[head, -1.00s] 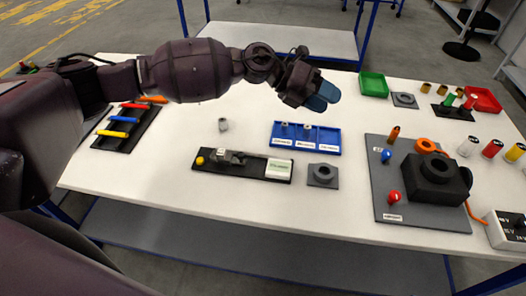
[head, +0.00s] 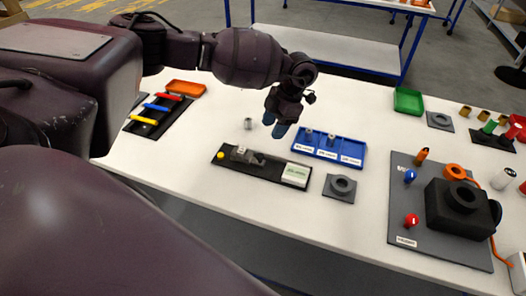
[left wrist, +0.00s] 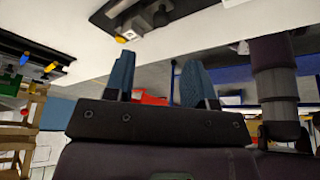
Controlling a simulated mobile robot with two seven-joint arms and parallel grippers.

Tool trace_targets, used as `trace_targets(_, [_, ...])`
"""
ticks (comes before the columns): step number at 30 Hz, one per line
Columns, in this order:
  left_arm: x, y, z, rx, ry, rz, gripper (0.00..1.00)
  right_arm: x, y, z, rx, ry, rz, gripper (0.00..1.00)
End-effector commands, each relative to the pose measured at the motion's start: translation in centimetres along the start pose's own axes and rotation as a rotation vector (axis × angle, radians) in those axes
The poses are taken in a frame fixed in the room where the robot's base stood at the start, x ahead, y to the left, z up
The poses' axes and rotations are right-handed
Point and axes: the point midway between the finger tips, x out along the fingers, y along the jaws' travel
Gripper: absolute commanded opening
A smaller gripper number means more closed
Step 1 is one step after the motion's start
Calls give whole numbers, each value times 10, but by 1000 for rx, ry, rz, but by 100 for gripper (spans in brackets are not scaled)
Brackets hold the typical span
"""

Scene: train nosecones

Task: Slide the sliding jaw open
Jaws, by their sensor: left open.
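The sliding jaw (head: 243,154) is a small grey metal block on a black base plate (head: 268,169). A yellow knob (head: 221,155) is at the plate's left end and a white-and-green labelled block (head: 296,174) at its right end. My left gripper (head: 275,124) has blue fingers pointing down, above and behind the fixture and apart from it. In the left wrist view its two fingers (left wrist: 157,82) stand apart with nothing between them. The black fixture (left wrist: 150,14) shows at the top of that view, partly cut off. My right gripper is not in view.
A small grey cylinder (head: 248,123) stands left of the gripper. A blue tray (head: 350,151) with small metal parts lies right of it. A grey plate with a ring (head: 340,188) is right of the fixture. A black rack with coloured bars (head: 157,116) lies left.

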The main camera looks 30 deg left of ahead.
Motion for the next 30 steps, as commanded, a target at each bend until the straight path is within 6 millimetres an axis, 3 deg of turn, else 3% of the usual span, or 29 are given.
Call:
trace_targets(15, [81,-1,0,0,1,-4,50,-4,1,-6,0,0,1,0])
trace_targets(21, [95,-1,0,1,-1,-3,50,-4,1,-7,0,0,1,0])
trace_targets(30, [97,-1,0,1,-2,-3,50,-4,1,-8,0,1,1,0])
